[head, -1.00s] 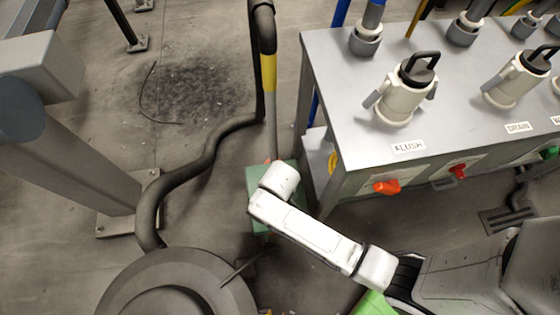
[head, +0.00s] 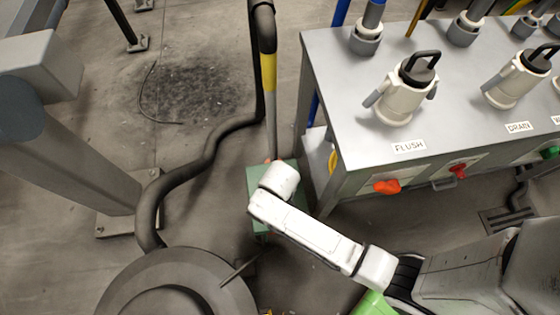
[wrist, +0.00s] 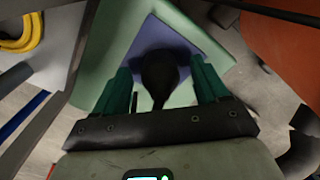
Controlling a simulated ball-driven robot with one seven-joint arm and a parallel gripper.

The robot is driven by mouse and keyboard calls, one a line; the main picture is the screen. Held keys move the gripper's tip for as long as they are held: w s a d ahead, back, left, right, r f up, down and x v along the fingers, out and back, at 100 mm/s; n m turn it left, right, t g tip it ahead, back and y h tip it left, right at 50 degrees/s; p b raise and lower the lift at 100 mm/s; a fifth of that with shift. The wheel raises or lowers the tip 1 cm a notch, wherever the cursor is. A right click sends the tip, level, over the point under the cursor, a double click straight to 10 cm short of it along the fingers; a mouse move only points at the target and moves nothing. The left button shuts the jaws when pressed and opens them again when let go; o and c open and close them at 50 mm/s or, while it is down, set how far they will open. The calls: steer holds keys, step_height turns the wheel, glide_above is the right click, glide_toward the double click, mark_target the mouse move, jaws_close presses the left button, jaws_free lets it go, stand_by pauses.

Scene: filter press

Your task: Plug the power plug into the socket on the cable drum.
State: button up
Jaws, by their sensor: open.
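My gripper (wrist: 162,80) is open in the wrist view, with one teal finger on each side of a dark rounded object (wrist: 165,72). This object lies over a blue-violet patch on a pale green surface (wrist: 110,65); it may be the power plug, but its shape is too dark to tell. I cannot tell whether the fingers touch it. In the head view a green box (head: 255,180) shows under my white arm, which hides my gripper. I cannot identify the cable drum or its socket for certain.
A grey bench (head: 335,110) with white couplings and a FLUSH label stands at the right. A black hose (head: 210,150) runs across the floor to a round dark body (head: 165,285) at lower left. A grey post (head: 70,160) stands left. Yellow coils (wrist: 25,35) show in the wrist view.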

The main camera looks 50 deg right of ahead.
step_height(320, 180, up, 10)
steer(key=p, duration=0.3)
steer(key=shift+r, duration=0.15)
stand_by(0.5)
